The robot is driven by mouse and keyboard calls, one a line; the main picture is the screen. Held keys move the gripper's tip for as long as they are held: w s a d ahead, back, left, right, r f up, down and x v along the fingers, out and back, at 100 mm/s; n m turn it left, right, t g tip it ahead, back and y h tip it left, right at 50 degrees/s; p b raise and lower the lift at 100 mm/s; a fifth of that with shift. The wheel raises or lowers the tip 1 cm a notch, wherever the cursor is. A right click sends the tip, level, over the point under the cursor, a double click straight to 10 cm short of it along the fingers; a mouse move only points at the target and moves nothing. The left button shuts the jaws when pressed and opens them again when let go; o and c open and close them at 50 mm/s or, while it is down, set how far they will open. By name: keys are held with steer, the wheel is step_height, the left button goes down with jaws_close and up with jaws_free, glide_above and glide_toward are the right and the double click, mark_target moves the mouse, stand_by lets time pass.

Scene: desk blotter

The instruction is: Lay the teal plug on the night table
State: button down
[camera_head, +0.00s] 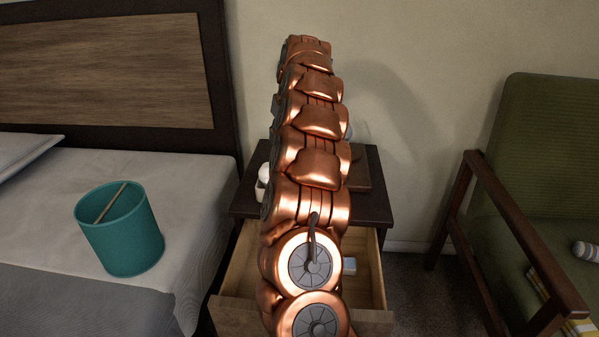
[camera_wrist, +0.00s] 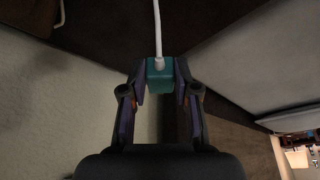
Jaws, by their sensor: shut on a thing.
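In the wrist view, the teal plug (camera_wrist: 160,80) sits between the two fingertips of my gripper (camera_wrist: 160,71), which is shut on it. A white cable (camera_wrist: 157,28) runs from the plug towards the top of the picture. In the head view, my copper arm stands in front of the night table (camera_head: 372,208) and hides part of its dark top. My gripper and the plug cannot be made out in the head view.
The night table's drawer (camera_head: 372,290) is open, with a small pale item (camera_head: 349,265) inside. A white container (camera_head: 263,180) and a brown block (camera_head: 358,172) are on the top. A teal bin (camera_head: 122,240) stands on the bed (camera_head: 190,200). A green armchair (camera_head: 540,150) is at right.

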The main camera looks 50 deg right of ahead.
step_height(320, 180, down, 9)
steer(key=b, duration=0.2)
steer(key=shift+f+b, duration=0.15)
steer(key=shift+b, duration=0.2)
steer(key=c, duration=0.9)
jaws_free()
steer(key=shift+f, duration=0.1)
steer(key=shift+o, duration=0.2)
